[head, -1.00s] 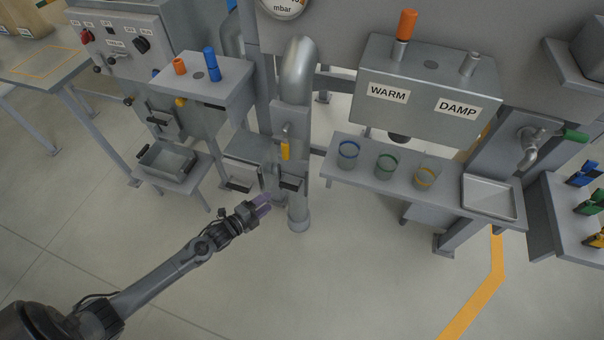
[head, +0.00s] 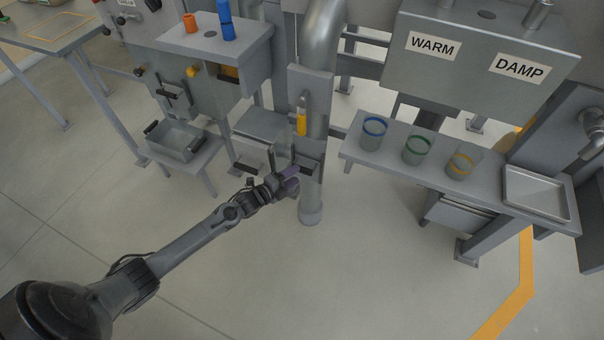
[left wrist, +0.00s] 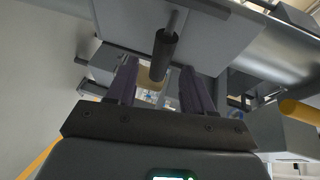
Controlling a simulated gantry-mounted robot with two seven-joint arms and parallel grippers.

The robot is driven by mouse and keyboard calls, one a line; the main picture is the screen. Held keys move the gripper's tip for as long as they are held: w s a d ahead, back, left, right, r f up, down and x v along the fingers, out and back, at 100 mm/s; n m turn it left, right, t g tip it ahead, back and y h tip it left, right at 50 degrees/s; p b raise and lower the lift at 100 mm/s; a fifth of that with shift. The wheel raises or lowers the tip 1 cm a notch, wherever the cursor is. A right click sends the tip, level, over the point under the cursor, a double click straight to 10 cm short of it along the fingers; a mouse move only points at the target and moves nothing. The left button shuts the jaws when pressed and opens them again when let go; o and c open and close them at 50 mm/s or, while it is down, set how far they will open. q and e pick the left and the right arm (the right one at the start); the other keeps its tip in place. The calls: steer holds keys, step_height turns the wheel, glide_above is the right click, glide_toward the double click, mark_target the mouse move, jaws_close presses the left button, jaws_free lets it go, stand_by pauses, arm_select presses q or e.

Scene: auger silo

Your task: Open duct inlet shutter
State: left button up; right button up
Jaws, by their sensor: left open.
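The vertical grey duct (head: 312,200) stands in the middle of the head view, with a flat plate (head: 317,90) and a yellow handle (head: 301,122) on its front. Below that, a small dark handle (head: 307,168) sticks out from the duct's lower fitting; I cannot tell how far the shutter stands open. My left gripper (head: 290,180) is open at this handle. In the left wrist view, a dark round handle bar (left wrist: 163,55) on a grey plate (left wrist: 210,35) shows between the spread fingers of the left gripper (left wrist: 160,88), apart from both. My right gripper is not in view.
A shelf with blue-, green- and orange-ringed cups (head: 418,148) and a metal tray (head: 537,192) stands right of the duct. A grey bin (head: 175,142) on a stand and a cabinet (head: 215,55) stand left. The floor in front is clear.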

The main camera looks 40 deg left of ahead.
arm_select(q)
steer(key=b+x, duration=0.1)
steer(key=x, duration=0.3)
steer(key=shift+a, duration=0.1)
steer(key=shift+w+b, duration=0.45)
steer(key=shift+w, duration=0.1)
jaws_close()
